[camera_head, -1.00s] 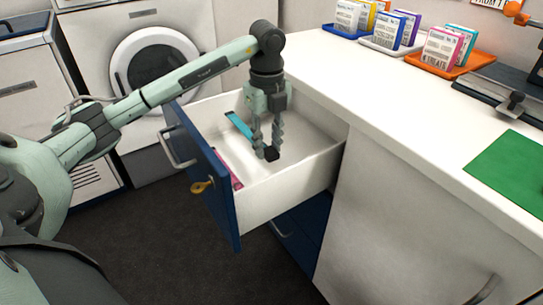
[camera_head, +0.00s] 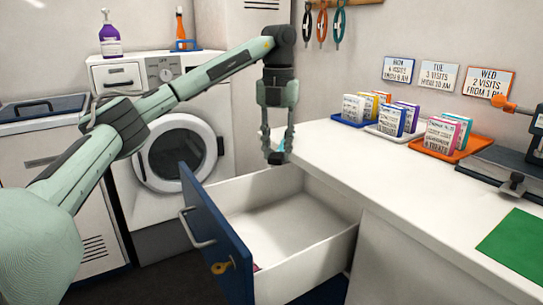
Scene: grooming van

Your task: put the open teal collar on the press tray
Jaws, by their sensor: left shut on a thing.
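My left gripper (camera_head: 277,140) is shut on the teal collar (camera_head: 281,147), above the open drawer near the counter's left end. Only a small teal part and a black end show at the fingertips; the fingers hide most of it. A dark press-like device (camera_head: 485,165) with an orange-knobbed lever (camera_head: 508,105) stands on the counter at the right edge, partly cut off. I cannot tell which part of it is the tray. My right gripper is not in view.
The white counter (camera_head: 400,165) is clear in the middle. An orange card tray (camera_head: 458,152) and a green mat (camera_head: 515,243) lie on it.

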